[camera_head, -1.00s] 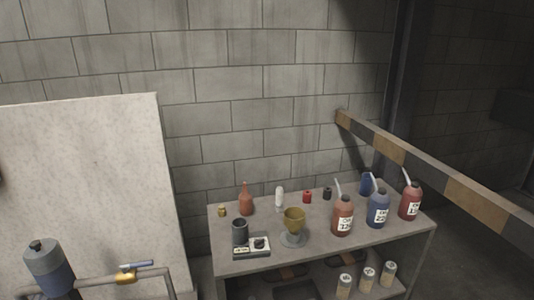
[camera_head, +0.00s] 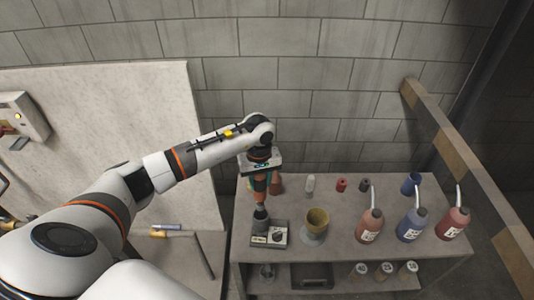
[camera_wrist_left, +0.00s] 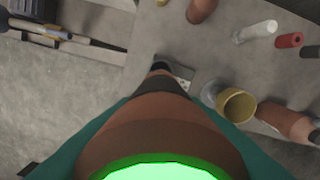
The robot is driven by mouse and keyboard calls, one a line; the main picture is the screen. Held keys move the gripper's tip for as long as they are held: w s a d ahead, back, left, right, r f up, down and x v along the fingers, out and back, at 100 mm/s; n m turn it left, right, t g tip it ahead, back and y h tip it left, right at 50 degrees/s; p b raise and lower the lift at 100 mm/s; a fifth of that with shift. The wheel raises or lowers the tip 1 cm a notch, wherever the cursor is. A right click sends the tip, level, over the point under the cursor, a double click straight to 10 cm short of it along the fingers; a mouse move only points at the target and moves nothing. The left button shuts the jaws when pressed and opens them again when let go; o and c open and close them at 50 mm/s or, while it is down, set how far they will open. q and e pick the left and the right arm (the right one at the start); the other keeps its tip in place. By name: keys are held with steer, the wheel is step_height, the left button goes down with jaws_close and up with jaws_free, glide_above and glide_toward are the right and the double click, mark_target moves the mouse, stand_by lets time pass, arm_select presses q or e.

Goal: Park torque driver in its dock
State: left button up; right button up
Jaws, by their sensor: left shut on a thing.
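The torque driver, an orange-brown tool with a dark collar, is upright in my left gripper (camera_head: 260,179). In the left wrist view the driver (camera_wrist_left: 150,125) fills the lower middle, with a bright green end near the camera and the teal fingers (camera_wrist_left: 150,150) on both sides. The dock, a dark cup (camera_head: 261,222) on a small plate with a dial, stands at the bench's front left. The driver's lower end is over the cup, touching or nearly so; I cannot tell whether it is inside. The driver hides most of the dock in the wrist view. My right gripper is out of view.
A yellowish goblet (camera_head: 317,224) stands close to the right of the dock. An orange-brown bottle (camera_head: 277,185) is just behind the gripper. Labelled bottles with spouts (camera_head: 369,221) fill the bench's right side. A striped barrier (camera_head: 455,155) runs along the right.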

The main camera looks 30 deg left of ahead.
mark_target(261, 199)
arm_select(q)
steer(key=shift+w+a+r, duration=0.2)
steer(key=shift+w+r, duration=0.25)
steer(key=shift+w, duration=0.05)
steer(key=shift+s+f+b, duration=0.35)
steer(key=shift+f, duration=0.1)
step_height(261, 199, down, 4)
steer(key=shift+w+b, duration=0.15)
steer(key=shift+b, duration=0.8)
steer(key=shift+f+b, duration=0.55)
steer(key=shift+b, duration=0.15)
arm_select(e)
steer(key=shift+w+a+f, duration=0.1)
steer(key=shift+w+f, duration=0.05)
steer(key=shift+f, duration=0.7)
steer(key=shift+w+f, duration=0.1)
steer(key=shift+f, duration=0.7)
arm_select(q)
steer(key=shift+b, duration=0.55)
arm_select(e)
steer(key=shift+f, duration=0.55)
arm_select(q)
steer(key=shift+f+b, duration=2.55)
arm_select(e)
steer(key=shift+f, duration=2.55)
